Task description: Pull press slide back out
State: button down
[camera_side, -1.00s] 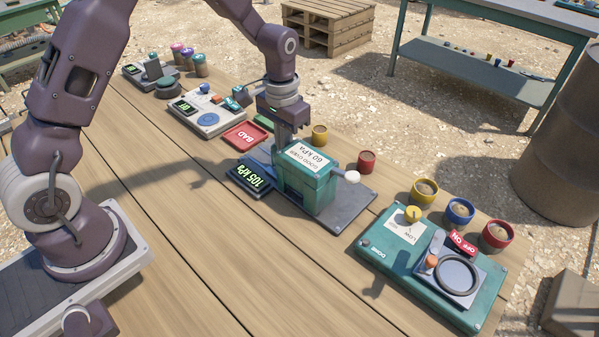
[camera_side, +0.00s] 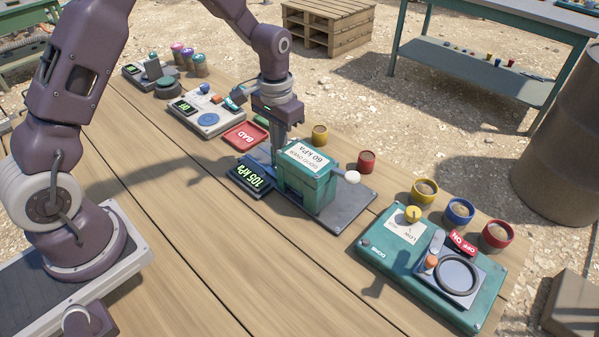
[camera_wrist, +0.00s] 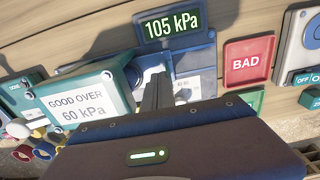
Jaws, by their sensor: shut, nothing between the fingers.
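The press is a teal box (camera_side: 307,190) on a grey base plate, with a label reading "GOOD OVER 60 kPa". The box also shows at the left in the wrist view (camera_wrist: 80,100). A display beside it reads 105 kPa (camera_side: 251,177). A white round knob (camera_side: 352,177) sticks out from the box's right side. My gripper (camera_side: 278,158) is shut and empty, pointing down beside the box's far left end. In the wrist view its fingers (camera_wrist: 158,92) are beside the box, over pale and grey parts that they partly hide. I cannot tell whether they touch the slide.
A red BAD tray (camera_side: 244,134) and a grey device with a blue disc (camera_side: 207,118) lie beyond the press. A teal panel (camera_side: 430,265) and several coloured cups stand to the right. The near wooden tabletop (camera_side: 190,250) is clear.

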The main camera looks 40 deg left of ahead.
aim_at(262, 158)
jog(key=shift+a, duration=0.1)
jog(key=shift+a, duration=3.2)
